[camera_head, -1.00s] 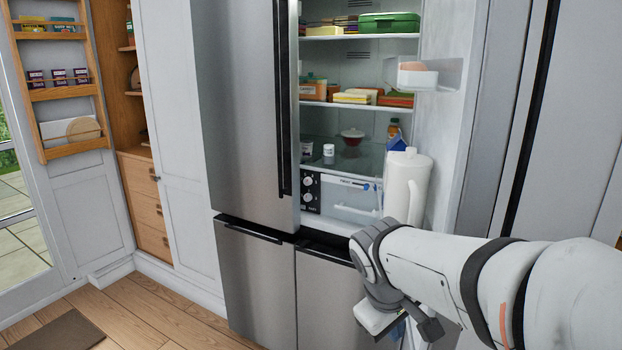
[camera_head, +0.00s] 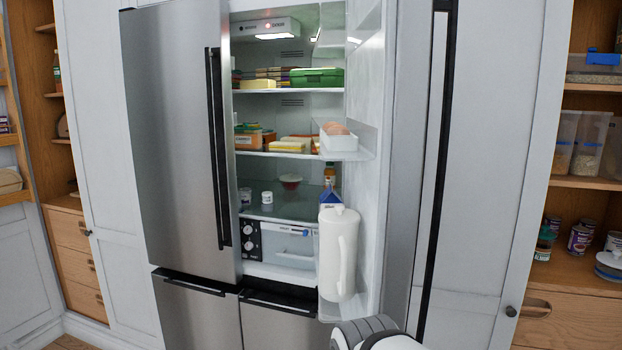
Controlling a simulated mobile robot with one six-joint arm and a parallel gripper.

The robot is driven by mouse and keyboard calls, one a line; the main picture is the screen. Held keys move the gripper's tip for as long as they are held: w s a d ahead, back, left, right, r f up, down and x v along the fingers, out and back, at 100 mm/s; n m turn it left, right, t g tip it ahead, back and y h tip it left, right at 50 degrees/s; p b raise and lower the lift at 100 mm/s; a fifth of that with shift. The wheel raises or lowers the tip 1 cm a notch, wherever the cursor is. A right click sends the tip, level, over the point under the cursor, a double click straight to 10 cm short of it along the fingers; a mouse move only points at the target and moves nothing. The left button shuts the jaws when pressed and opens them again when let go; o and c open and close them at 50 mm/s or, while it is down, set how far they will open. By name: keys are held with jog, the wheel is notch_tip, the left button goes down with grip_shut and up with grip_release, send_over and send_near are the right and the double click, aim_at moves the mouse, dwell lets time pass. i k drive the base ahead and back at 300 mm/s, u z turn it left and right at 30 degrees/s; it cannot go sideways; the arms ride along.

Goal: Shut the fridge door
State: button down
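The fridge (camera_head: 183,130) is a stainless steel unit with its left upper door shut. Its right door (camera_head: 381,170) stands open, swung out to the right, with its inner face and shelves showing. A white jug (camera_head: 338,252), a blue carton (camera_head: 331,197) and an egg tray (camera_head: 338,142) sit in the door's shelves. Part of my arm shows at the bottom edge, below the open door. My gripper is out of the picture.
The lit fridge interior (camera_head: 288,120) holds boxes and food packs on its shelves. White cupboard panels (camera_head: 490,150) stand to the right, beside open wooden shelves (camera_head: 590,190) with jars and tins. More wooden shelves and drawers (camera_head: 75,255) stand at the left.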

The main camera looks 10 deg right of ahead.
aim_at(386, 48)
jog(key=u, duration=1.85)
jog(key=k, duration=1.7)
jog(key=z, duration=1.35)
jog(key=i, duration=1)
jog(key=z, duration=0.05)
